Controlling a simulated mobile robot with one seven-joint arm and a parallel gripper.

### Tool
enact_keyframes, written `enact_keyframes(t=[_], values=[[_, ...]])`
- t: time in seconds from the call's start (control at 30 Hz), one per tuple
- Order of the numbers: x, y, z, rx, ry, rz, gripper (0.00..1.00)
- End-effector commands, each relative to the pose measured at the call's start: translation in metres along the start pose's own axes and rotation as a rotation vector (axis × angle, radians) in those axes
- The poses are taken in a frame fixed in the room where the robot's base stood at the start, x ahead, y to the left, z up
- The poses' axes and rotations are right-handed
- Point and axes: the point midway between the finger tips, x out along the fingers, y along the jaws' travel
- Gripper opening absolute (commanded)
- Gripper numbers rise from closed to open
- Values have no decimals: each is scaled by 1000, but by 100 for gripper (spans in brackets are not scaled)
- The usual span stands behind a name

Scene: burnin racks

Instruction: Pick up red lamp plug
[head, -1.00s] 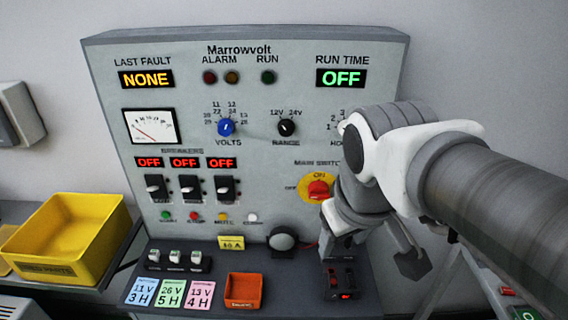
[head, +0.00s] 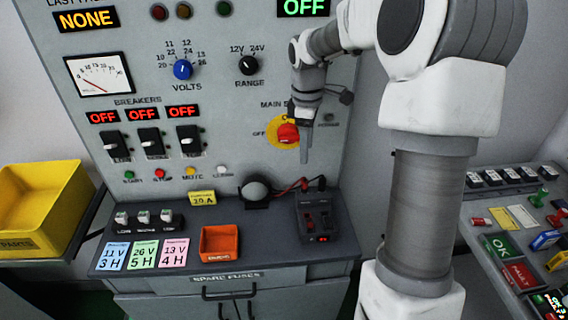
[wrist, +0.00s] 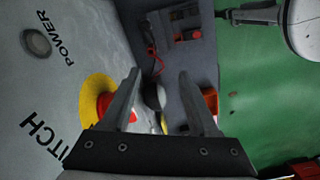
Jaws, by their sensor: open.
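The red lamp plug (head: 304,184) appears as a small red piece with a red lead, at the back left of a black socket box (head: 322,222). In the wrist view a thin red lead (wrist: 151,57) runs beside the socket box (wrist: 182,26); the plug's exact end is too small to tell. A round grey lamp (head: 257,190) sits to the left of the plug. My gripper (head: 304,143) is open and empty, above the plug and in front of the red main switch (head: 288,134). Its two fingers (wrist: 160,78) show apart in the wrist view.
The upright panel stands close behind my gripper. An orange fuse bin (head: 219,243) and several coloured cards lie left of the socket box. A yellow bin (head: 45,215) is at far left. A control console (head: 520,215) stands at right.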

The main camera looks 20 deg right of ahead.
Motion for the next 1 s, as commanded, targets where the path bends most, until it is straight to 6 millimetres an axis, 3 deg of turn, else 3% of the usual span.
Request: enact_keyframes(t=[0.03, 0.23, 0.53, 0.83, 1.0], values=[[11, 8, 1, -11, 9, -9, 60], [26, 19, 1, -37, 26, -21, 60], [74, 18, 0, -38, 27, -24, 60], [100, 18, -1, -37, 26, -23, 60], [127, 18, -1, -38, 26, -24, 60]])
